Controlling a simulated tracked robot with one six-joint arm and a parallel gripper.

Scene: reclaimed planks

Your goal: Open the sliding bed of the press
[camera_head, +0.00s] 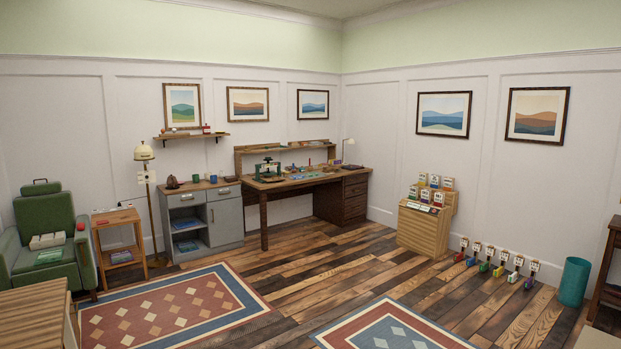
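A small dark green press (268,171) stands on the left part of the wooden desk (264,212) in the far corner of the room. It is small and far off, and I cannot tell how its sliding bed stands. My gripper does not show in this view.
A grey cabinet (226,219) stands left of the desk. A floor lamp (146,200), a small side table (117,218) and a green armchair (43,215) are farther left. A wooden display box (422,231) stands right. Two rugs (237,287) (340,331) lie on the open plank floor.

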